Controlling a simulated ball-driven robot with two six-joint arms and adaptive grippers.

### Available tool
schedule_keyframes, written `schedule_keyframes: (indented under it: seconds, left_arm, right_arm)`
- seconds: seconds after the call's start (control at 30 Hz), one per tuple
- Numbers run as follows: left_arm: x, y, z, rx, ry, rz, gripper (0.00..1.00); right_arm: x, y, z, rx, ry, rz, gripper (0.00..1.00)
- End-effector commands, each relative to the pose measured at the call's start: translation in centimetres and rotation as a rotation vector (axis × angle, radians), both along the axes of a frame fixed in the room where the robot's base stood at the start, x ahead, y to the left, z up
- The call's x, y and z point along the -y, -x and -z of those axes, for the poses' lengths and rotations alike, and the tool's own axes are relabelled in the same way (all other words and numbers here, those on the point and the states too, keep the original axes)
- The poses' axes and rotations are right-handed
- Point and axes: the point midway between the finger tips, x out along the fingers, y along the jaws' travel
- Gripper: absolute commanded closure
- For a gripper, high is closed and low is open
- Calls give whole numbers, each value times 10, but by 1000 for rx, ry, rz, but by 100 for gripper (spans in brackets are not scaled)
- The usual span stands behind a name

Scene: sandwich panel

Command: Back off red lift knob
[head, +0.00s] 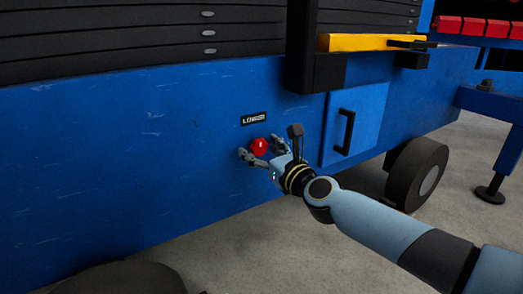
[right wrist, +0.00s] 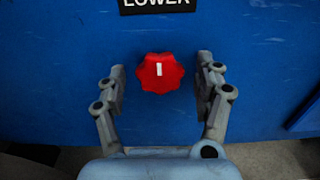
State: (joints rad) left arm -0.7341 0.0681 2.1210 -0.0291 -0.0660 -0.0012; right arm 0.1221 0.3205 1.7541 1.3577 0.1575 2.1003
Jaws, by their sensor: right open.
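The red knob (head: 260,146) sits on the blue side panel, below a small black label (head: 254,118). In the right wrist view the knob (right wrist: 160,73) has a scalloped rim and an upright white mark. The label above it (right wrist: 157,4) reads "LOWER", partly cut off at the top. My right gripper (head: 262,149) is open, with one finger on each side of the knob. In the right wrist view a gap shows between the knob and each finger of the gripper (right wrist: 160,84). My left gripper is not in view.
A blue door with a black handle (head: 346,132) is right of the knob. A yellow bar (head: 370,43) juts out above it. A wheel (head: 417,173) and a support foot (head: 490,192) stand at the right. The panel left of the knob is bare.

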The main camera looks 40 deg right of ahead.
Motion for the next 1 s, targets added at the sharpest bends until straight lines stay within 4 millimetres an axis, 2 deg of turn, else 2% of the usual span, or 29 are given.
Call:
schedule_keyframes:
  seconds: [0.07, 0.47, 0.77, 1.0]
  left_arm:
    - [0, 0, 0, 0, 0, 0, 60]
    - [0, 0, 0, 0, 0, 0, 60]
    - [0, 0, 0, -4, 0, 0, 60]
    - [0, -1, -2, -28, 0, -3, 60]
  right_arm:
    - [0, 0, 0, 0, 0, 0, 33]
    - [0, 0, 0, 0, 0, 0, 86]
    - [0, 1, 0, -3, 35, 0, 86]
    - [0, 0, -1, -13, 167, 1, 86]
